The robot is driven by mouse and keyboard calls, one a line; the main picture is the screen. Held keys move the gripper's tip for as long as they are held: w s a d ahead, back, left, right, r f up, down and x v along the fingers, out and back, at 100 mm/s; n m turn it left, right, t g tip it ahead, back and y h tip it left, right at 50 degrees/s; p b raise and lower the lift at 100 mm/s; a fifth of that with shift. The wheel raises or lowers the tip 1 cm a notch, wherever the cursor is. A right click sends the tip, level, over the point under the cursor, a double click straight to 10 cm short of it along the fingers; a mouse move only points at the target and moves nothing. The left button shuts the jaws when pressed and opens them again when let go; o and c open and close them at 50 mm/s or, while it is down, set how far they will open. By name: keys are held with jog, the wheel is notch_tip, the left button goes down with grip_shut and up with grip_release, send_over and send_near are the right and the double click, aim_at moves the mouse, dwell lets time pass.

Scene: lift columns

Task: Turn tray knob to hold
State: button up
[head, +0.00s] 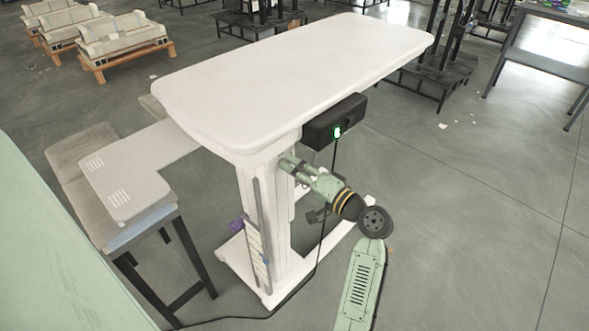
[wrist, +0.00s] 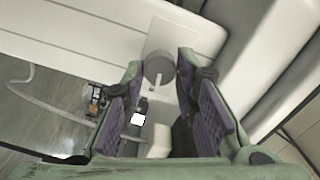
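The knob (wrist: 156,66) is a grey round disc with a short pale pointer line, set on a white plate (wrist: 173,38) in the wrist view. The line points roughly down in that picture. My gripper (wrist: 162,72) is open, with its purple-padded fingers on either side of the knob. A gap seems to show on the right; I cannot tell whether either finger touches it. In the head view my gripper (head: 287,164) is beside the white lift column (head: 262,215), below the white tabletop (head: 290,75). The knob is hidden there.
A black box (head: 325,127) with a green light hangs under the tabletop edge, just above my gripper. A black cable (head: 318,262) runs down to the floor. A grey panel (head: 120,180) juts out at left above a bench. Open floor lies at right.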

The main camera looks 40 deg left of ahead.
jog(key=o, duration=0.4)
jog(key=shift+d, duration=0.1)
jog(key=d, duration=0.8)
jog(key=s+d, duration=0.1)
jog(key=d, duration=0.2)
jog(key=shift+d, duration=0.4)
